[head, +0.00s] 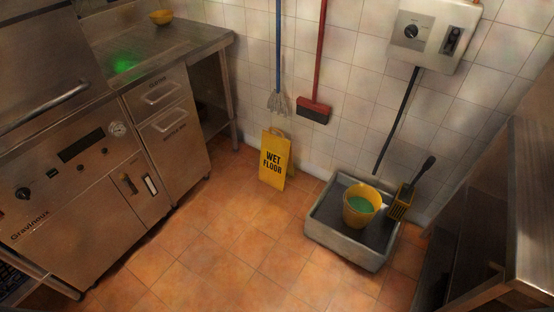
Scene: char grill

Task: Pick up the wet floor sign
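The wet floor sign (272,160) is a yellow folding board with black "WET FLOOR" lettering. It stands upright on the orange tiled floor, close to the white tiled wall, near the middle of the head view. Its front face is in plain view, and a handle cut-out shows at its top. Neither of my grippers shows in the head view, so nothing is seen touching the sign.
A grey floor basin (346,255) with a yellow bucket (361,207) stands right of the sign. A blue-handled mop (278,103) and red broom (314,108) hang above. A steel oven (75,190) and counter fill the left; a metal table (530,190) is right. Floor in front is clear.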

